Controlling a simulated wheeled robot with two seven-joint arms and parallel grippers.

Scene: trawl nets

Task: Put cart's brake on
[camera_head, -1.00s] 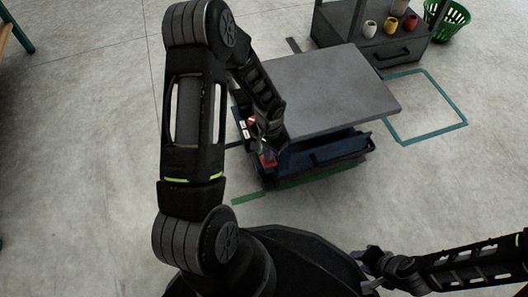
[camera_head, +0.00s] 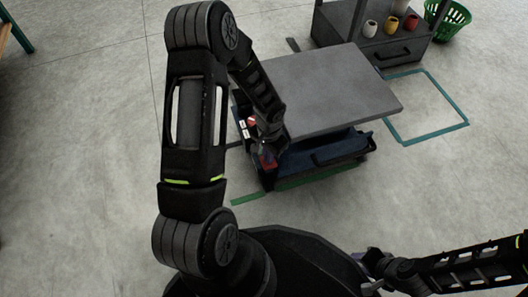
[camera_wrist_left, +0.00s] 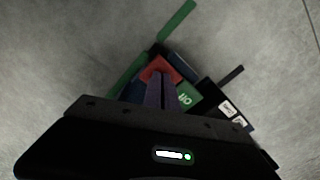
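The cart has a flat grey top (camera_head: 325,90) and a dark blue lower body (camera_head: 325,153). A red brake piece (camera_head: 268,163) sits low at its near left corner; it also shows in the left wrist view (camera_wrist_left: 160,68), beside a green label (camera_wrist_left: 186,97) with white marks. My left gripper (camera_head: 267,148) is down at that corner. In the left wrist view its two purple fingers (camera_wrist_left: 161,90) are together, with their tips at the red piece. I cannot tell whether they press on it. My right gripper (camera_head: 369,270) is low at the right, partly hidden, away from the cart.
Green tape (camera_head: 248,198) lies on the floor by the cart. A teal taped outline (camera_head: 425,105) is empty to the right. A grey shelf unit (camera_head: 405,55) with several cups and a green basket (camera_head: 448,20) stand behind. The floor at left is clear.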

